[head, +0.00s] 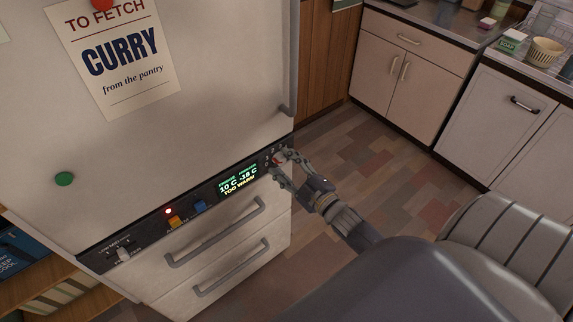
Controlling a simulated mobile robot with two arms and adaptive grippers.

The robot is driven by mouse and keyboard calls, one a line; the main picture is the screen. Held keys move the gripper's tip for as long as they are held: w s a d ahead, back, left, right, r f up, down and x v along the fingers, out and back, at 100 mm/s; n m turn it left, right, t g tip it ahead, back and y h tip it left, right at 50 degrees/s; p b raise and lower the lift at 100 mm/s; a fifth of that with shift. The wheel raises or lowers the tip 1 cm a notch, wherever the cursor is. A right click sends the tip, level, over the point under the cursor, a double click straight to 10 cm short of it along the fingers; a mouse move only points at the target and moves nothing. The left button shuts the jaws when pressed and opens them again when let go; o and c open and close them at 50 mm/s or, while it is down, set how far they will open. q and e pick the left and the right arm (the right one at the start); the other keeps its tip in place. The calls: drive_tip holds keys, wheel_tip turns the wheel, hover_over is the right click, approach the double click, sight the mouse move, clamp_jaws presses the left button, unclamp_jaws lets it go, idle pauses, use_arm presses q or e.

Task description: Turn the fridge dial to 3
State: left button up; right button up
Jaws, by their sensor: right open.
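The fridge dial (279,160) is at the right end of the dark control panel, with small numerals around it. It is mostly hidden by my right gripper, so I cannot read its setting. My right gripper (276,162) is open, with its two fingers on either side of the dial; I cannot tell whether they touch it. The panel's display (238,181) shows 10 C, -18 C and TOO WARM. My left gripper is not in view.
Drawer handles (215,233) protrude below. Cabinets (405,65) stand at the back right, with open floor (345,165) between.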

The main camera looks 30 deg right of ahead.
drive_tip(key=c, duration=1.1)
